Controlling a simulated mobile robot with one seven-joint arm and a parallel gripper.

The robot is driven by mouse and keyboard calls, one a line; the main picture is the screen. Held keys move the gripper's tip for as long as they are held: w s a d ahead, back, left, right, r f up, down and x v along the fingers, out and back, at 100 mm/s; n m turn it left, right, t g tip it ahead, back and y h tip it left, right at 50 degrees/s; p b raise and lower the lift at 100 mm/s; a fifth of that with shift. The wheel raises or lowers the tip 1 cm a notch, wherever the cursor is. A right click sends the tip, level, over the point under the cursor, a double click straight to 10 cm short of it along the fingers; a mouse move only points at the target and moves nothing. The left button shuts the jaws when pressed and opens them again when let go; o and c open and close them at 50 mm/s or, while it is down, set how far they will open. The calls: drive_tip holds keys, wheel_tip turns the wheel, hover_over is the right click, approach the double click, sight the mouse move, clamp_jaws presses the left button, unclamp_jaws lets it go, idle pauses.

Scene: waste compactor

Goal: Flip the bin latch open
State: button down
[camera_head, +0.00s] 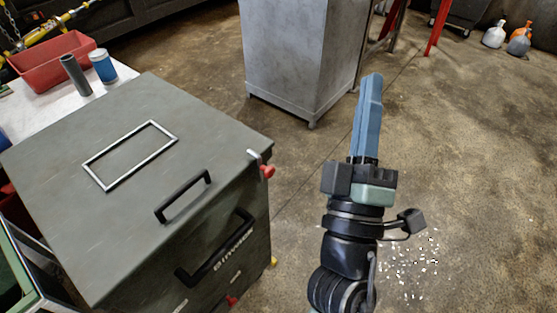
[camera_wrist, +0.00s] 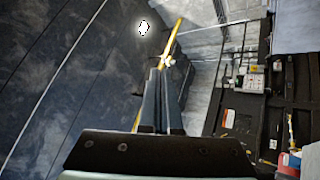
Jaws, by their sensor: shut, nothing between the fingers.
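The bin (camera_head: 130,190) is a dark grey-green box at the left in the head view, with its lid down. A small metal latch with a red knob (camera_head: 267,171) sits at the lid's right corner. A second red knob (camera_head: 232,301) shows low on the bin's front. My gripper (camera_head: 371,84) has long blue fingers, shut and empty, pointing up and away to the right of the bin, apart from the latch. In the wrist view the shut fingers (camera_wrist: 162,75) show at the middle; I cannot make out the latch there.
A black handle (camera_head: 183,197) is on the lid and a larger one (camera_head: 215,250) on the front. A grey metal cabinet (camera_head: 300,55) stands behind. A table holds a red tray (camera_head: 55,62) and a blue can (camera_head: 103,66). The floor around my gripper is open.

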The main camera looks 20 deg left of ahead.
drive_tip(key=s+a+f+n+g+y+b, duration=0.1)
drive_tip(key=s+a+f+n+g+y, duration=0.1)
drive_tip(key=f, duration=0.8)
drive_tip(key=s+a+f+n+g+y+b, duration=0.1)
drive_tip(key=s+a+f+n+g+y, duration=0.2)
drive_tip(key=f+n, duration=0.3)
drive_tip(key=s+a+f+n+g+y+b, duration=0.1)
drive_tip(key=s+a+f+n+g+y, duration=0.2)
drive_tip(key=f, duration=1.2)
drive_tip(key=shift+s+a+f+n+g, duration=0.3)
drive_tip(key=shift+s+a+n+g, duration=0.15)
drive_tip(key=shift+a+n+g, duration=0.35)
drive_tip(key=shift+a, duration=0.1)
approach(260, 170)
drive_tip(key=w+a, duration=0.2)
drive_tip(key=a, duration=0.1)
drive_tip(key=shift+w+d+p, duration=0.3)
drive_tip(key=shift+w+d, duration=0.05)
drive_tip(key=shift+w, duration=0.4)
drive_tip(key=shift+r, duration=0.2)
